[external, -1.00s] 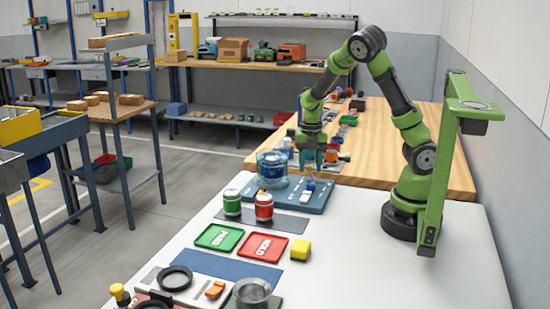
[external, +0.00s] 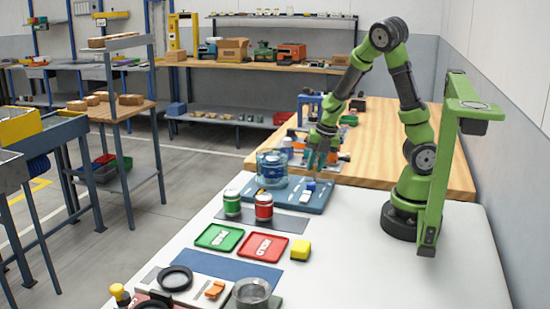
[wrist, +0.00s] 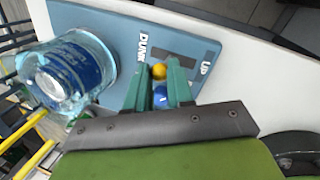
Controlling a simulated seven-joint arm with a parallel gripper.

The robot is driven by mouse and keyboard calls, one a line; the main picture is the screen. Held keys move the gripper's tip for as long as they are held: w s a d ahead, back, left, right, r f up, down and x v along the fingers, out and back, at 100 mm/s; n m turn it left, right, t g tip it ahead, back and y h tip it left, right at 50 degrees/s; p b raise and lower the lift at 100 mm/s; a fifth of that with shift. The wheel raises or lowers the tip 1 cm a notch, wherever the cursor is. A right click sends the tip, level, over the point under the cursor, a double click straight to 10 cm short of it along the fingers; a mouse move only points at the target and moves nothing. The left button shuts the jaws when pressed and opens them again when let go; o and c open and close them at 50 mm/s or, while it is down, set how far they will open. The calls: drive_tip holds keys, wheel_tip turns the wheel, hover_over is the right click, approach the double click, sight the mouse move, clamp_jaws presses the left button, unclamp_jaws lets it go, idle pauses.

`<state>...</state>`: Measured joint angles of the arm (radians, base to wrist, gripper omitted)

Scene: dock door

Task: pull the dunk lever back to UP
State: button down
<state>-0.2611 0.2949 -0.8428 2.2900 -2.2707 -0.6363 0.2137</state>
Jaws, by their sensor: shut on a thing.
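The blue dunk panel (external: 318,201) lies on the white bench and shows "DUNK" and "UP" lettering in the wrist view (wrist: 205,48). The dunk lever (external: 310,185) is a small blue handle on the panel's right part. In the wrist view a blue part (wrist: 160,97) and a yellow ball (wrist: 158,71) sit between my fingers, beside the DUNK lettering. My gripper (wrist: 162,80) is shut on the lever, its green fingers on either side. In the external view my gripper (external: 317,168) points down just over the lever, whose lower end is partly hidden in the wrist view.
A clear round tank (external: 272,166) with blue contents stands left of the lever, also in the wrist view (wrist: 68,75). Green (external: 232,203) and red (external: 264,207) jars stand nearer the camera. The bench's right side is clear.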

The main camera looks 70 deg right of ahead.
drive_tip(key=shift+s+f+t, duration=0.1)
drive_tip(key=shift+s+t, duration=0.85)
drive_tip(key=shift+t, duration=0.35)
drive_tip(key=c, duration=1)
unclamp_jaws()
